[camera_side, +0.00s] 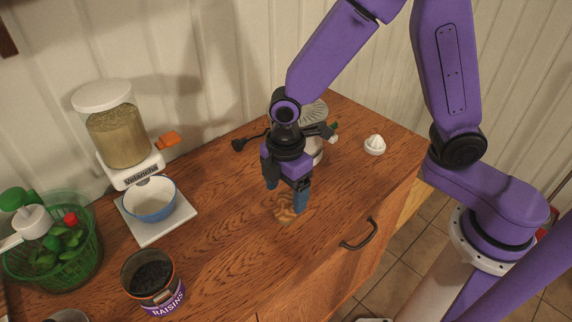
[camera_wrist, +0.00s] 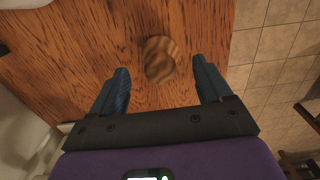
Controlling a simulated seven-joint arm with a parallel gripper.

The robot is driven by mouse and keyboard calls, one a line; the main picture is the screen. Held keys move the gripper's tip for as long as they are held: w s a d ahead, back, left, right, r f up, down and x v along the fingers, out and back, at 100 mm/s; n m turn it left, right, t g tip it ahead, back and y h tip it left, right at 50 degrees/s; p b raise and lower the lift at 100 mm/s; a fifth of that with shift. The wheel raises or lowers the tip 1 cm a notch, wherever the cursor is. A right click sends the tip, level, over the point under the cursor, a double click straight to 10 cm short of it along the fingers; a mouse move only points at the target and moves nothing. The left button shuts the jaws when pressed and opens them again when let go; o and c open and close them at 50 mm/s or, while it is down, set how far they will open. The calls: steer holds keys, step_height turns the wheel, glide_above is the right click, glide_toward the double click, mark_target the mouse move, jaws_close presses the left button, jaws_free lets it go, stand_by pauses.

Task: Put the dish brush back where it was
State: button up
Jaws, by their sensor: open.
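My gripper (camera_side: 286,198) is open and points down over the wooden counter, with nothing between its fingers. Below its fingertips lies a small round brown thing with wood-like stripes (camera_side: 286,215). In the wrist view this striped thing (camera_wrist: 158,58) sits just ahead of and between the two fingertips of my gripper (camera_wrist: 161,68), apart from both. I cannot tell whether it is the dish brush or part of it; no brush handle or bristles show clearly. A grey ribbed round thing (camera_side: 314,113) stands behind my gripper and is partly hidden by it.
A white juicer-like piece (camera_side: 375,145) lies to the right. On the left are a blue-and-white bowl (camera_side: 150,199) on a white scale (camera_side: 163,232), a grain dispenser (camera_side: 118,132), a raisins can (camera_side: 152,281) and a green basket (camera_side: 60,262). The counter (camera_side: 225,240) is clear around the striped thing.

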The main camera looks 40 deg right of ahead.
mark_target(287, 195)
step_height(287, 195, up, 8)
steer(key=shift+f, duration=0.2)
steer(key=shift+s+d, duration=0.1)
steer(key=s+d+r+m, duration=0.2)
steer(key=s+d+m, duration=0.3)
steer(key=s+d, duration=1)
steer(key=s, duration=0.3)
steer(key=shift+r, duration=0.15)
